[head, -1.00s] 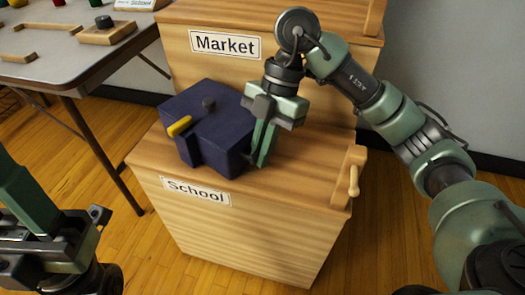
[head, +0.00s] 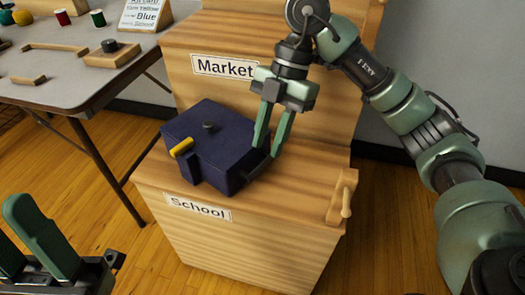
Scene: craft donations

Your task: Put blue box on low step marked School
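The dark blue box (head: 222,142) with a yellow handle (head: 182,148) and a dark knob on top rests on the low wooden step (head: 285,185), whose front label reads School (head: 198,208). My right gripper (head: 268,150) is open at the box's right side, its fingers pointing down, one close beside the box edge. I cannot tell if that finger touches the box. My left gripper (head: 40,245) is at the lower left, away from the step, with its fingers apart and nothing seen between them.
The higher step behind carries a Market label (head: 224,67). A wooden peg piece (head: 343,197) stands at the step's right end. A grey table (head: 75,85) at the left holds a wooden block (head: 112,54), thread spools and a sign (head: 143,14). The step is bare right of the box.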

